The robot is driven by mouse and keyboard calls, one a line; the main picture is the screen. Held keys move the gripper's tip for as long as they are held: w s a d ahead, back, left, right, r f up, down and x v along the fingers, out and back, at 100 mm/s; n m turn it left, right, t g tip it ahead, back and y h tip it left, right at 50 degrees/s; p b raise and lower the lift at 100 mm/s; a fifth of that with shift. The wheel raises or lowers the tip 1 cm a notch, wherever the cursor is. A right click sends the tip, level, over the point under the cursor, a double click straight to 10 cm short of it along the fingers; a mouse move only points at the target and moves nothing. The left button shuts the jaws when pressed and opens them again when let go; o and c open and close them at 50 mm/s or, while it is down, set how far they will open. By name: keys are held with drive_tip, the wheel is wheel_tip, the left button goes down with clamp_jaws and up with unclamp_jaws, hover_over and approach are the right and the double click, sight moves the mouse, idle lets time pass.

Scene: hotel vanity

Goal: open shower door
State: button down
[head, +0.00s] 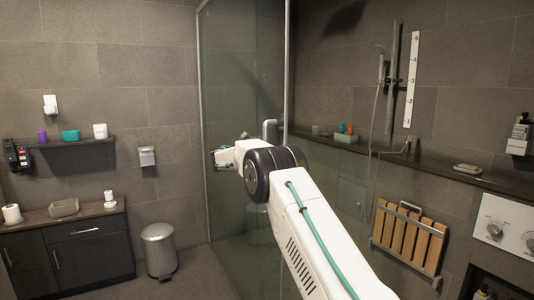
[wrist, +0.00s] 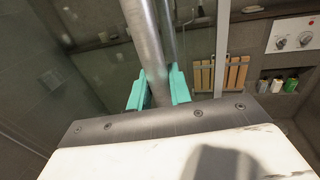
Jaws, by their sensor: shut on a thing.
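The glass shower door (head: 237,100) stands in the middle of the head view, a clear panel between two thin metal uprights. My arm crosses in front of its lower part. In the wrist view, my gripper (wrist: 157,90) has its teal fingers closed on either side of a round metal bar, the door handle (wrist: 146,45). The handle runs up out of the top of the picture. I cannot tell from the frames whether the door stands ajar.
Inside the shower are a slatted wooden seat (head: 408,235), a hand shower (head: 381,70) and a long ledge (head: 440,172). Wall controls (head: 508,233) are at right. A bin (head: 160,250) and dark cabinet (head: 70,248) stand left. Floor between bin and glass looks clear.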

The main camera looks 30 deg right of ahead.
drive_tip(key=c, duration=1.7)
unclamp_jaws()
drive_tip(key=shift+w+a, duration=0.1)
drive_tip(key=shift+a, duration=0.25)
drive_tip(key=o, duration=0.4)
drive_tip(key=shift+a, duration=0.25)
drive_tip(key=shift+c, duration=0.2)
drive_tip(key=s+a, duration=0.1)
drive_tip(key=a, duration=0.6)
drive_tip(key=shift+s, duration=0.15)
